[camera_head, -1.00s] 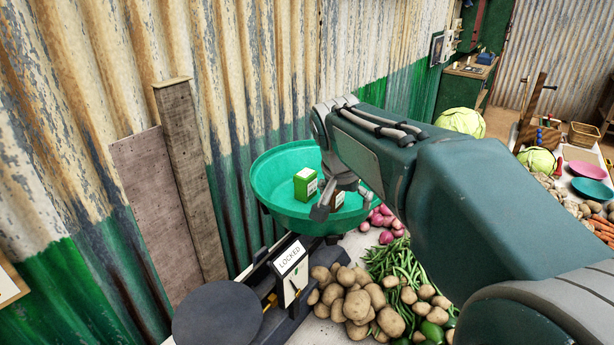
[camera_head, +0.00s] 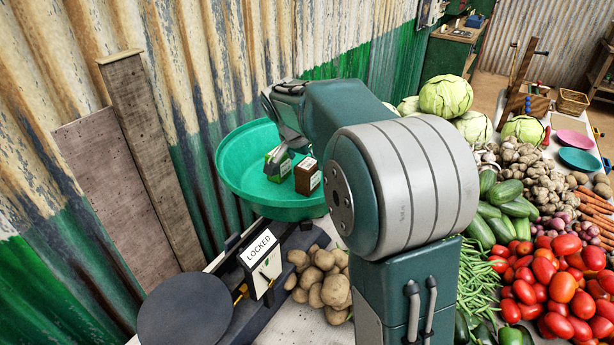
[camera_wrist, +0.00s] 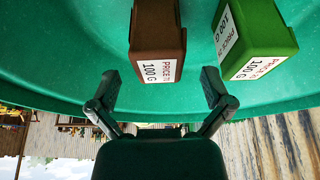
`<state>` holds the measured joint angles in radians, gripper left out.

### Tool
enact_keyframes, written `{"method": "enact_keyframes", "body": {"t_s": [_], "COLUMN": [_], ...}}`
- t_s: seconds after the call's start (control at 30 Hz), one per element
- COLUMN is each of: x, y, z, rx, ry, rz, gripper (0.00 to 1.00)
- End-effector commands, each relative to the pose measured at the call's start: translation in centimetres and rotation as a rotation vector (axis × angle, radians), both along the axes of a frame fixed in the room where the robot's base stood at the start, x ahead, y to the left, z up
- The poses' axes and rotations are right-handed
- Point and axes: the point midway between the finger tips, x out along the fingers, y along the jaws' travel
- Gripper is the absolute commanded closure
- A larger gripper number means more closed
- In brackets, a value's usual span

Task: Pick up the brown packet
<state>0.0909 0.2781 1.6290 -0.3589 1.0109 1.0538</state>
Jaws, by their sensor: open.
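The brown packet (camera_head: 307,176) stands in the green pan (camera_head: 240,190) of the balance, just right of a green packet (camera_head: 273,166). In the wrist view the brown packet (camera_wrist: 158,32) has a white label reading "100 G", and the green packet (camera_wrist: 254,42) is to its right. My gripper (camera_wrist: 158,92) is open and empty. Its fingers are spread below the brown packet in that view, with the packet's near end roughly above the gap between them.
The balance has a sign (camera_head: 258,248) reading "LOCKED" and a dark round plate (camera_head: 186,310) at the near left. Potatoes (camera_head: 322,276) lie beside it. Tomatoes (camera_head: 560,290), cucumbers and cabbages (camera_head: 446,96) fill the stall at right. A corrugated wall stands close behind the pan.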

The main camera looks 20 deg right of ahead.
Motion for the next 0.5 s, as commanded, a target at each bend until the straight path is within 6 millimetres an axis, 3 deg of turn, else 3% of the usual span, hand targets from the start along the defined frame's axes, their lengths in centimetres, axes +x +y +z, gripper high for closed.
{"method": "enact_keyframes", "body": {"t_s": [0.23,0.5], "x": [0.5,0.6], "y": [-0.8,-1.0], "z": [-3.7,-4.4], "rx": [-0.002,-0.001], "ry": [0.003,0.000], "rz": [0.000,0.001], "gripper": [0.00,0.00]}}
